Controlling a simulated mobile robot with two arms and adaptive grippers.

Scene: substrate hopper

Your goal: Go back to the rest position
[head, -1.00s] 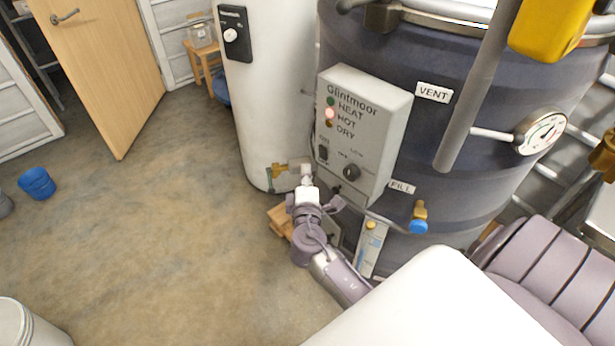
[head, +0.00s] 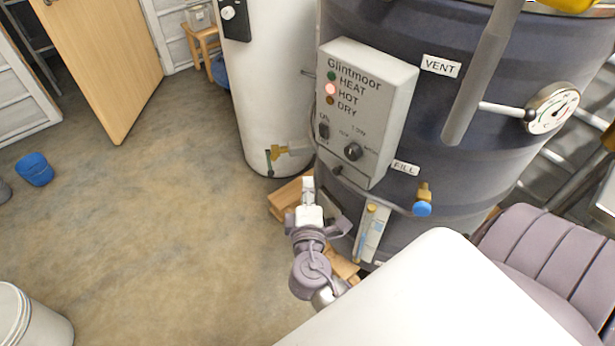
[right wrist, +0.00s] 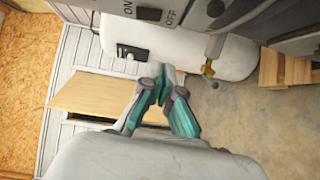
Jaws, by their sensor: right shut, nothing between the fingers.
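My right gripper (head: 308,188) is in front of the lower part of the dark steamer drum, below its grey control box (head: 366,112). It is shut and empty, apart from the box. In the right wrist view my right gripper (right wrist: 163,82) shows its teal fingers together, with nothing between them. On the control box the red HOT lamp looks lit, and a knob and switch sit below it. My left gripper is not in view.
The drum (head: 450,110) has a pressure gauge (head: 551,108) and a blue-handled fill valve (head: 422,207). A white tank (head: 265,100) stands behind the gripper. Wooden blocks (head: 289,197) lie near the drum's foot. Open floor (head: 170,200) spreads left, with a blue bucket (head: 35,169) and a white bucket (head: 30,318).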

